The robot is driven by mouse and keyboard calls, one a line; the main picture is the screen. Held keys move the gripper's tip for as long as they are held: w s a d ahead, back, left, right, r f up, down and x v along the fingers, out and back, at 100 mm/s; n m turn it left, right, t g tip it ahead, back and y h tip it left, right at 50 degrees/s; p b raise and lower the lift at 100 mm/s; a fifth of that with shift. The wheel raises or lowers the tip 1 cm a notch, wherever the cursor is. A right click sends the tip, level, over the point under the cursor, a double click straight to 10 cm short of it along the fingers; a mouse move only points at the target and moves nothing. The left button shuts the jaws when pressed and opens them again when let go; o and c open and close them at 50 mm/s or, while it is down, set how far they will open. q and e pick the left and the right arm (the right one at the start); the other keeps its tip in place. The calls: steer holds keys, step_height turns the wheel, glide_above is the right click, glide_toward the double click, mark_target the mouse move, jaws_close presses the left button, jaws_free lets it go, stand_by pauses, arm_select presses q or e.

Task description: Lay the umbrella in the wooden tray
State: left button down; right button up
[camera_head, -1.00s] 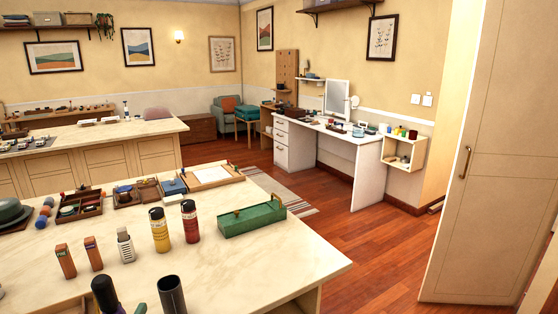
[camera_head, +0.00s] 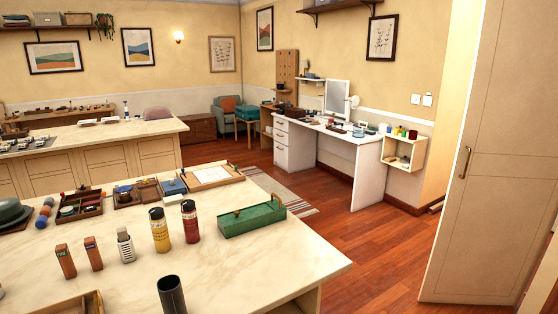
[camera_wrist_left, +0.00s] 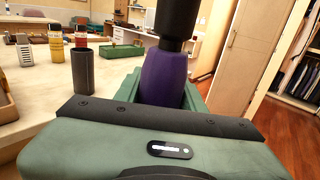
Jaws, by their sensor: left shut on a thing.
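The umbrella (camera_wrist_left: 165,74), a purple folded body with a black upper part, stands upright in the left wrist view. My left gripper (camera_wrist_left: 163,92) is shut on it, with green fingers on either side. Its lower end is hidden behind the gripper body. The umbrella and my left gripper are out of the head view. A wooden tray (camera_head: 72,306) shows only partly at the bottom left edge of the head view; a tan wooden edge also shows at the left of the left wrist view (camera_wrist_left: 6,108). My right gripper is in neither view.
A dark open cylinder (camera_head: 171,296) stands on the counter (camera_head: 240,270) near the tray. Yellow (camera_head: 159,230) and red (camera_head: 190,221) bottles, small boxes and a green tray (camera_head: 252,219) stand behind. The counter's right part is bare.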

arm_select(q)
steer(key=shift+w+a+r+n+t+y, duration=0.15)
steer(key=shift+w+a+r+n+y, duration=0.15)
steer(key=shift+n+y, duration=0.5)
steer(key=shift+w+a+r+n+t+y, duration=0.2)
steer(key=shift+a+n+y, duration=0.25)
steer(key=shift+y, duration=0.7)
steer(key=shift+w+a+r+n+t+y, duration=0.15)
steer(key=shift+w+a+r+n+y, duration=0.15)
steer(key=shift+n+y, duration=0.5)
